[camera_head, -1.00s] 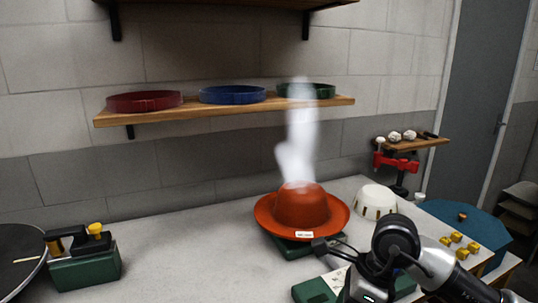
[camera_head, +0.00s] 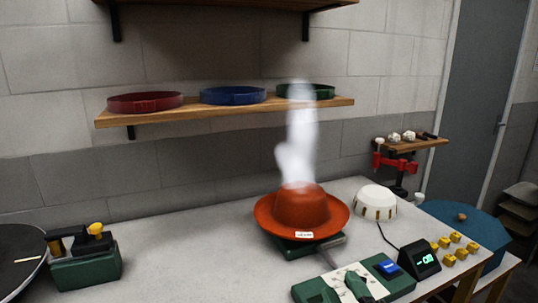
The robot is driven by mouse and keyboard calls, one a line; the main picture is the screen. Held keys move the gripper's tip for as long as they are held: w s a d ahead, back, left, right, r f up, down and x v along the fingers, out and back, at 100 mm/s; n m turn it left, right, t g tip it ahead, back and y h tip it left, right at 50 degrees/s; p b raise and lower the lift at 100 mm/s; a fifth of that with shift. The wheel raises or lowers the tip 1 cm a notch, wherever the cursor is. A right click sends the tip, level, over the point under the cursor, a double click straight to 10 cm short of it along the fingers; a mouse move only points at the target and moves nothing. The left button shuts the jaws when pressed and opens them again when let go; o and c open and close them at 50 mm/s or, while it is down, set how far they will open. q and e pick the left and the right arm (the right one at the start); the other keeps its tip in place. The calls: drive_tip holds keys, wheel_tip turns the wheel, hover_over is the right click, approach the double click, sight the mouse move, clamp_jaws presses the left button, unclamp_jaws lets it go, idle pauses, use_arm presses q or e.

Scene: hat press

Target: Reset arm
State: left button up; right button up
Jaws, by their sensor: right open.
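Neither of my grippers can be made out in the head view, and no arm of mine shows over the table. An orange-red hat (camera_head: 300,208) with a wide brim and a small white tag sits on a dark green press base (camera_head: 305,248). White steam (camera_head: 300,140) rises from its crown. In front is a green control box (camera_head: 318,291) with a pale plate, a dark green lever (camera_head: 358,286) and a blue button (camera_head: 388,268). A black display (camera_head: 424,260) with green digits stands beside it.
A white banded drum (camera_head: 376,202) stands right of the hat, with several yellow blocks (camera_head: 461,253) at the right edge. A green box with a clamp (camera_head: 86,268) is at left. The shelf (camera_head: 220,111) holds red, blue and green rings. The table's middle left is clear.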

drive_tip(key=s+d+f+m+g+h, duration=0.3)
drive_tip(key=d+f+m+g+h, duration=0.3)
drive_tip(key=f, duration=0.4)
drive_tip(key=s+d+f+m+g, duration=0.2)
drive_tip(key=s+f+m+g, duration=0.4)
drive_tip(key=s+f+g, duration=0.8)
drive_tip(key=s+f+t, duration=0.1)
drive_tip(key=s+f, duration=0.2)
drive_tip(key=f, duration=1)
drive_tip(key=s+f+t, duration=0.1)
drive_tip(key=s+f, duration=0.1)
drive_tip(key=f, duration=1)
drive_tip(key=s+d+f+g, duration=0.1)
drive_tip(key=s+d+f, duration=0.1)
drive_tip(key=s+f, duration=1.4)
drive_tip(key=shift+s+d+f+g, duration=0.3)
drive_tip(key=shift+s+d+f, duration=0.1)
drive_tip(key=shift+f, duration=0.2)
